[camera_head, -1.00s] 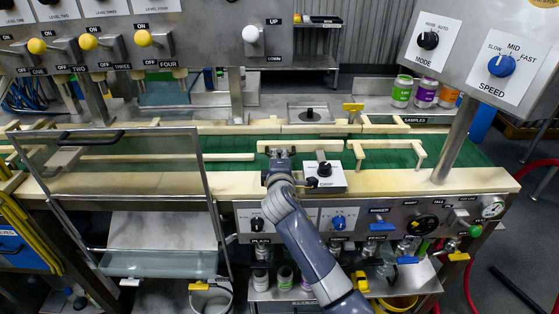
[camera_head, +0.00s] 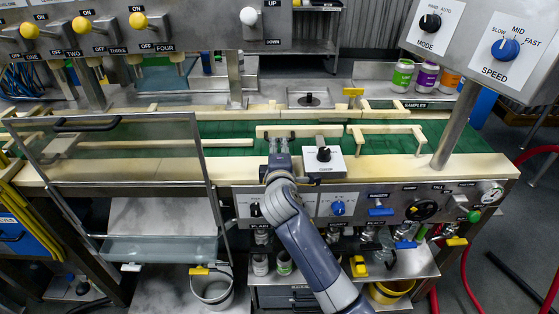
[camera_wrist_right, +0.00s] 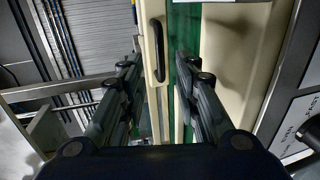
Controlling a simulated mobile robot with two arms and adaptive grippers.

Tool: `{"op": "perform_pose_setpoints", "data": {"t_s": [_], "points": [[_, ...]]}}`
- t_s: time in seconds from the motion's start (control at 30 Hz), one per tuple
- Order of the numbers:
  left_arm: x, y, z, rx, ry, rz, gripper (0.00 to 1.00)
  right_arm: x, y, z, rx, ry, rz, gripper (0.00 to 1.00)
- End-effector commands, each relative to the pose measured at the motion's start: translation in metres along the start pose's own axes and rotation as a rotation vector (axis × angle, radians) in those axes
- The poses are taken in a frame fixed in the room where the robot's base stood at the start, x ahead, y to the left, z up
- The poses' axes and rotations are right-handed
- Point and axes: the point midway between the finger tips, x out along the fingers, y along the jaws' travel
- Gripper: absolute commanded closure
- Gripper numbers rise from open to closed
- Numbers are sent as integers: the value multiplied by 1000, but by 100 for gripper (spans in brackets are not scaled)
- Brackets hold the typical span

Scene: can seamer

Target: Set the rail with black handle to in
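The cream rail (camera_head: 330,130) lies across the green conveyor (camera_head: 380,142) in the head view. In the right wrist view the rail (camera_wrist_right: 155,95) runs up the picture, with its black handle (camera_wrist_right: 158,50) on it. My right gripper (camera_head: 281,138) is at the near side of the rail, toward its left part, and hides the handle in the head view. In the wrist view its two fingers (camera_wrist_right: 157,62) are apart, one on each side of the handle, with a visible gap. I cannot tell how far above the handle they are. My left gripper is not in view.
A white box with a black knob (camera_head: 323,154) stands just right of my gripper. A clear guard with a black handle (camera_head: 88,124) is at the left.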

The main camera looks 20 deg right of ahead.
Motion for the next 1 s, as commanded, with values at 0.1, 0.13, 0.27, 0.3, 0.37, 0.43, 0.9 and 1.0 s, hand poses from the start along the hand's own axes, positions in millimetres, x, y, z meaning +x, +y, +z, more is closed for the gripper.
{"op": "perform_pose_setpoints", "data": {"t_s": [0.1, 0.13, 0.27, 0.3, 0.37, 0.43, 0.9, 1.0], "points": [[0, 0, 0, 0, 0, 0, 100, -22, 0, -1, 1, 2, 0, 71], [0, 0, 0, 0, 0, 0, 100, -27, -1, -1, 1, 2, 0, 71], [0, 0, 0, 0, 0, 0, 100, -45, 0, 0, 0, 1, 0, 71], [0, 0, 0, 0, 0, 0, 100, -50, 0, -1, 0, 2, 0, 71], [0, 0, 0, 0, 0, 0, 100, -55, 0, 0, 1, 1, 0, 71], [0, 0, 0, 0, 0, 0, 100, -59, 0, 0, 0, 0, -1, 71], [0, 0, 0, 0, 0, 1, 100, -63, 0, 0, 0, 0, 1, 71], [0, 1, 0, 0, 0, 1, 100, -63, -2, 1, 6, -1, -6, 71]]}}
